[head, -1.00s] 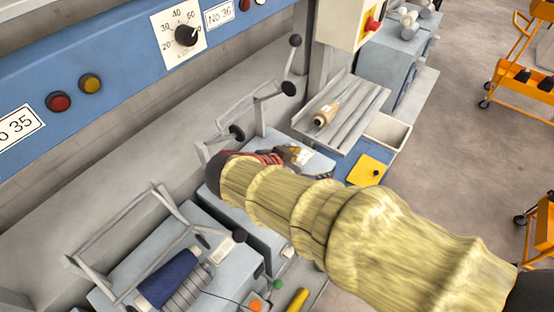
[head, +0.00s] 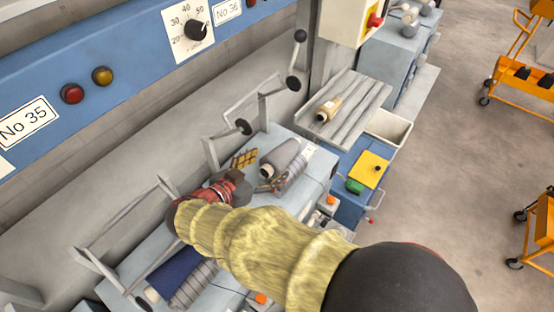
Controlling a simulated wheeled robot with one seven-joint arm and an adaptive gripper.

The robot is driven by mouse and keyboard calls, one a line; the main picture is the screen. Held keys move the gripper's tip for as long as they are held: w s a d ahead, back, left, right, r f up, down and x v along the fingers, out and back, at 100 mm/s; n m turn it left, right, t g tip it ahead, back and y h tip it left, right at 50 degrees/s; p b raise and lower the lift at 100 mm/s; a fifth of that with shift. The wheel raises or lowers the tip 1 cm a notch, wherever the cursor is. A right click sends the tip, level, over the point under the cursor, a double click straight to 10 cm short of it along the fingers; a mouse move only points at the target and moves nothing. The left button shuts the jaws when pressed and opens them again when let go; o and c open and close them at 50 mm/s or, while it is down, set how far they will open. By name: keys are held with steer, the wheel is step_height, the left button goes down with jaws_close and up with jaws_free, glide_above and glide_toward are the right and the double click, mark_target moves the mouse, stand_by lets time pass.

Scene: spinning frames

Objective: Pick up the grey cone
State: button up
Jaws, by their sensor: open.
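The grey cone (head: 285,157) lies on its side on a blue-grey spindle housing, beside a ribbed grey drum, just right of the picture's middle. My gripper (head: 258,170) is open, with its fingers reaching towards the near left end of the cone. One finger with a yellow grid face shows behind and left of the cone, the other in front of it. I cannot tell whether either finger touches the cone. My sleeved arm covers the housing in front.
A dark blue cone (head: 176,272) lies by another ribbed drum at lower left. Thin metal brackets stand behind and left of my gripper. A tan cone (head: 328,109) lies on a grooved tray (head: 362,108) at right. Orange carts (head: 530,75) stand on open floor.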

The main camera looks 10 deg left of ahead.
mark_target(280, 156)
steer(key=shift+w+a+f, duration=0.1)
steer(key=shift+f, duration=0.05)
steer(key=shift+x, duration=3.55)
steer(key=c, duration=0.3)
steer(key=c, duration=1.1)
steer(key=shift+c, duration=0.4)
steer(key=shift+r, duration=0.25)
